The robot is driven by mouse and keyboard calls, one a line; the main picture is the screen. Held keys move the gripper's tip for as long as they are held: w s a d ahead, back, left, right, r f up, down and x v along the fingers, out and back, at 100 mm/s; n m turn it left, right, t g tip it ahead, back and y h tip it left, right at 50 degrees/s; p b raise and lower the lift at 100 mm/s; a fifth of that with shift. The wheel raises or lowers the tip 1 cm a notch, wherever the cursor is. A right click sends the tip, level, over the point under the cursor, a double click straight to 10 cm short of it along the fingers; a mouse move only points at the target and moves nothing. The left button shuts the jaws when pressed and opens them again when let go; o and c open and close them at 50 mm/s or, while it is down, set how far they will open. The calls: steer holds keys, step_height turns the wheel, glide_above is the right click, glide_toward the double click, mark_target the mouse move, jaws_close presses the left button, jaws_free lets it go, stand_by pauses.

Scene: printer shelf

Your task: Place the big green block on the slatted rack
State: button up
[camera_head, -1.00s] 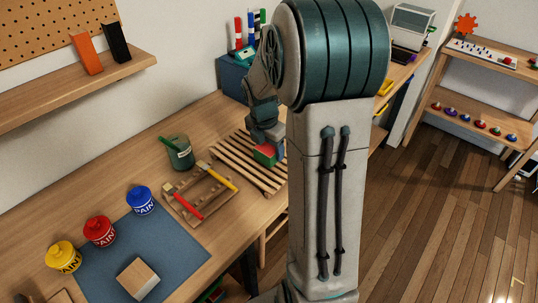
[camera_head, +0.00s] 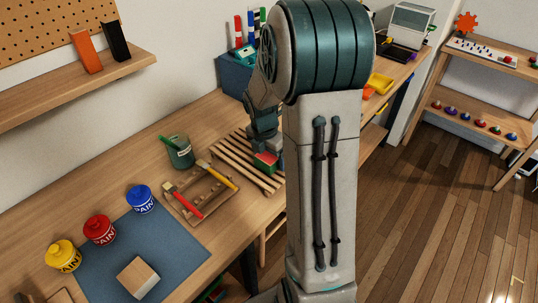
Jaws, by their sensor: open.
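The slatted rack (camera_head: 235,152) lies on the wooden bench, left of my arm. A green block (camera_head: 263,167) with red showing at it sits on the right part of the rack, just below my gripper. I cannot tell whether the red is a separate block. My gripper (camera_head: 265,151) is open and points down right over the block. Its fingertips are small and partly hidden, so I cannot tell whether they touch the block. My arm hides the rack's right edge.
A tool tray (camera_head: 190,211) with a red-handled and a yellow-handled tool is in front of the rack. A green cup (camera_head: 180,152) stands to its left. Blue, red and yellow paint cans and a wooden block (camera_head: 138,278) are on or beside a blue mat (camera_head: 178,250).

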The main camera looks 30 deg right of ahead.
mark_target(265, 158)
step_height(265, 158, up, 12)
steer(key=a, duration=0.2)
steer(key=s+a+m+t, duration=0.1)
steer(key=s+a+m, duration=0.4)
steer(key=s+m, duration=0.4)
steer(key=s+a+r+m+t+y, duration=0.1)
steer(key=s+a+m, duration=0.5)
steer(key=s+m, duration=0.3)
steer(key=shift+s+m+y, duration=0.3)
steer(key=shift+m, duration=1.9)
